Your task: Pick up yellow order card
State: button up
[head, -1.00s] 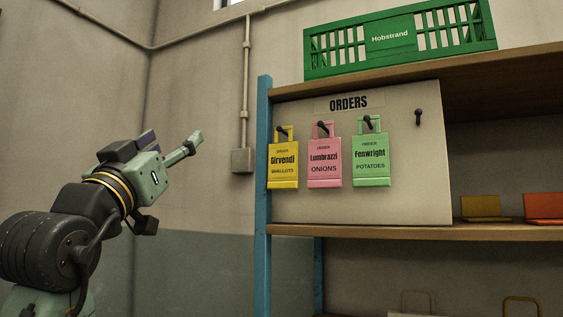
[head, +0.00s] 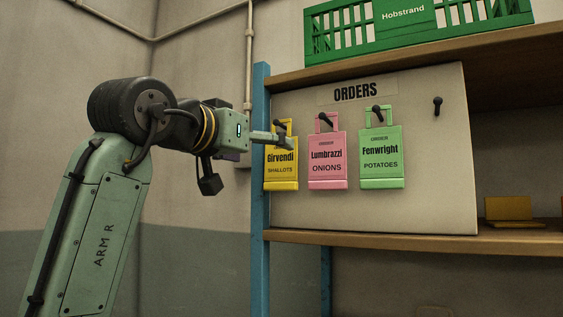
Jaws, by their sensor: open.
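The yellow order card (head: 281,172), marked "Girvendi" and "SHALLOTS", hangs by its handle loop from a dark peg at the left end of the orders board (head: 420,205). My gripper (head: 287,140) is open and reaches in from the left, in front of the card's upper part. Its fingers cover part of the card's top and handle. From this side view I cannot tell whether they touch the card or how far they are from it.
A pink card (head: 327,165) and a green card (head: 381,160) hang close by on the right. An empty peg (head: 437,104) is further right. A blue post (head: 260,210) stands just left of the yellow card. A green crate (head: 350,35) sits on the upper shelf.

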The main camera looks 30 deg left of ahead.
aim_at(280, 154)
jog(key=shift+w+d+f+p, duration=0.15)
jog(key=shift+w+p, duration=0.45)
jog(key=shift+w, duration=0.75)
jog(key=shift+w+d+f+p, duration=0.15)
jog(key=shift+w+p, duration=0.4)
jog(key=shift+w, duration=0.75)
jog(key=shift+a, duration=0.1)
jog(key=shift+c, duration=0.5)
jog(key=c, duration=0.8)
